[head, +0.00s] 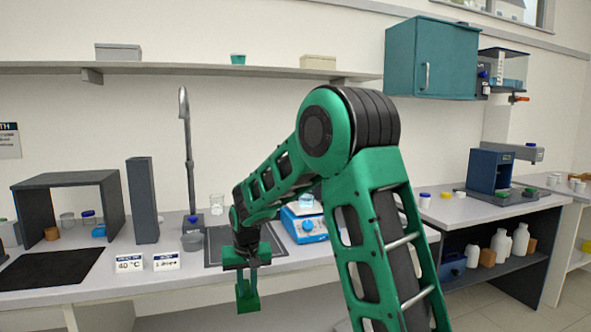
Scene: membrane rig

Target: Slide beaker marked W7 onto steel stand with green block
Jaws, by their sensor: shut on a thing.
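My gripper (247,281) hangs in front of the counter's front edge, pointing down. It is shut on a small green block (248,302), which is similar in colour to my arm. Another clear vessel with bluish contents (306,201) sits at the blue balance or hot plate (304,227), partly hidden by my arm. No W7 mark is readable on either one. I cannot pick out the steel stand for certain; my arm covers part of the counter.
Two small signs (129,264) stand at the front edge. A dark open shelter (70,183) is far left. A blue device (491,170) stands on the right counter.

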